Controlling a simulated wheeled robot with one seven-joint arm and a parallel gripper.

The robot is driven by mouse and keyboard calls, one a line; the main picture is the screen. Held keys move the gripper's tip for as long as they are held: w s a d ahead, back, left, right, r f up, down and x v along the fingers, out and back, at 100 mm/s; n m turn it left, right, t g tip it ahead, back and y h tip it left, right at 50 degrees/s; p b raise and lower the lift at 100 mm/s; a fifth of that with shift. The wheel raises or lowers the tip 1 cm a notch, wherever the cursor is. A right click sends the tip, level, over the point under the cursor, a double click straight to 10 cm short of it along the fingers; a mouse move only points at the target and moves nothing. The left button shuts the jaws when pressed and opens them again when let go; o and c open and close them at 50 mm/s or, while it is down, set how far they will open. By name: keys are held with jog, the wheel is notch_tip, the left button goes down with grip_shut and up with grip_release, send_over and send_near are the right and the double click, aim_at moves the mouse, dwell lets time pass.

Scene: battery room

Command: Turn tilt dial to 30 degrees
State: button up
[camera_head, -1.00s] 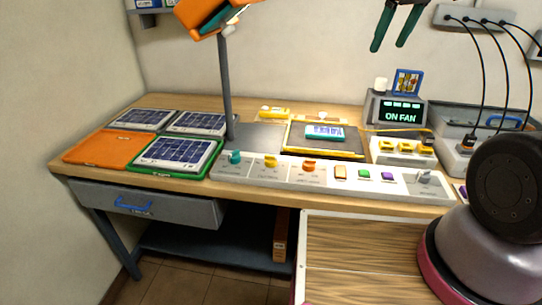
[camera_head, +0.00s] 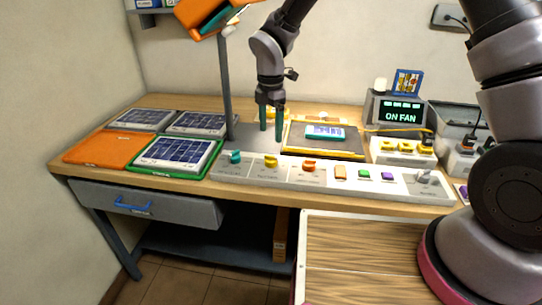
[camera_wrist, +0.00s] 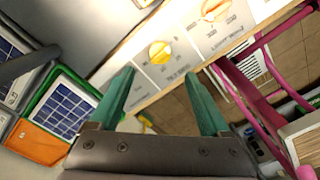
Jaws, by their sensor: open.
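A long light-grey control panel (camera_head: 340,186) at the desk's front edge carries a teal dial (camera_head: 235,157), a yellow dial (camera_head: 271,161), an orange dial (camera_head: 309,165) and a grey knob (camera_head: 424,177). The dial labels are too small to read surely, so I cannot tell which one is tilt. My gripper (camera_head: 271,135) points down, open and empty, above and just behind the yellow dial. In the wrist view the yellow dial (camera_wrist: 160,52) lies just beyond the spread teal fingertips (camera_wrist: 159,76), untouched, and the orange dial (camera_wrist: 214,9) is farther right.
A grey lamp post (camera_head: 226,85) stands left of my gripper. Solar panels (camera_head: 176,152) lie at the left. A black tray (camera_head: 350,151) with a teal device (camera_head: 325,132) lies behind the panel.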

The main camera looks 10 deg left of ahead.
aim_at(271, 160)
notch_tip(271, 160, down, 10)
jog(key=shift+r, duration=0.1)
dwell(0.4)
grip_shut()
